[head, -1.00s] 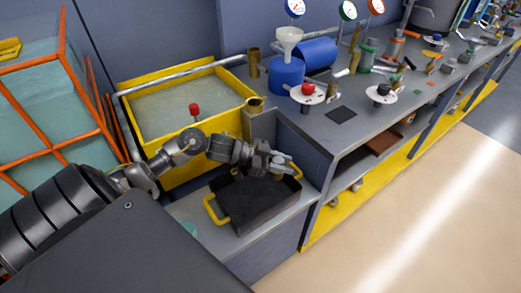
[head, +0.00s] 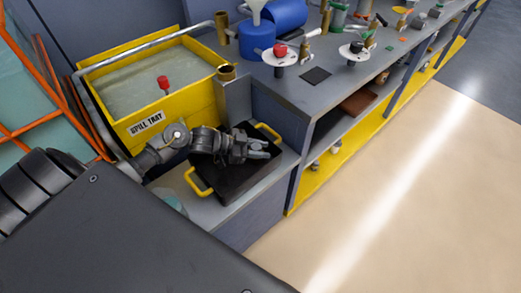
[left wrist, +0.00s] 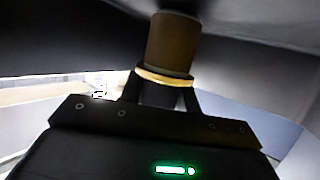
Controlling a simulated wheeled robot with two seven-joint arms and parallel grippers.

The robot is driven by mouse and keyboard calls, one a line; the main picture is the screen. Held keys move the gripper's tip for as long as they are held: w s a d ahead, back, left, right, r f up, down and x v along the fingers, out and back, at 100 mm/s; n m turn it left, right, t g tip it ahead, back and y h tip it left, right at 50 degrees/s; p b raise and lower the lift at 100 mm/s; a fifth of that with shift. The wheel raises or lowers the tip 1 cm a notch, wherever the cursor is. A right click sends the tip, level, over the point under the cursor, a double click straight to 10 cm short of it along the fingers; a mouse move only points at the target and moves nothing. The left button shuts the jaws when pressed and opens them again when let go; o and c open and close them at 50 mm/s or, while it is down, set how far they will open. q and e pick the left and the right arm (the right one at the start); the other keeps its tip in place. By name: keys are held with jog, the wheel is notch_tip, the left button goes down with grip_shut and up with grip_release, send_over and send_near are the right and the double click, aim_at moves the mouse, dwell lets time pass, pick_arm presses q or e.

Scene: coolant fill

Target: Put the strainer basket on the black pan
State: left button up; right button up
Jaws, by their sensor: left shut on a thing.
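The black pan (head: 238,187) has yellow handles and sits on the low grey shelf beside the yellow spill tray. My left gripper (head: 270,150) is over the pan's right part, just in front of its right handle. In the left wrist view it is shut on a brown cylinder with a brass ring (left wrist: 172,45), which I take to be the strainer basket. In the head view the basket is hidden at the fingers. I cannot tell whether it touches the pan. My right gripper is not in view.
The grey workbench (head: 300,95) rises to the right, holding a blue container (head: 262,42) and several fittings. The floor (head: 400,190) at right is clear.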

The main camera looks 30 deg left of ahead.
pick_arm(q)
jog(key=shift+f, duration=0.2)
jog(key=o, duration=0.7)
jog(key=shift+o, duration=0.2)
jog(key=v, duration=0.7)
jog(key=shift+s+a+r, duration=0.1)
jog(key=shift+a+r, duration=0.05)
jog(key=shift+r, duration=0.05)
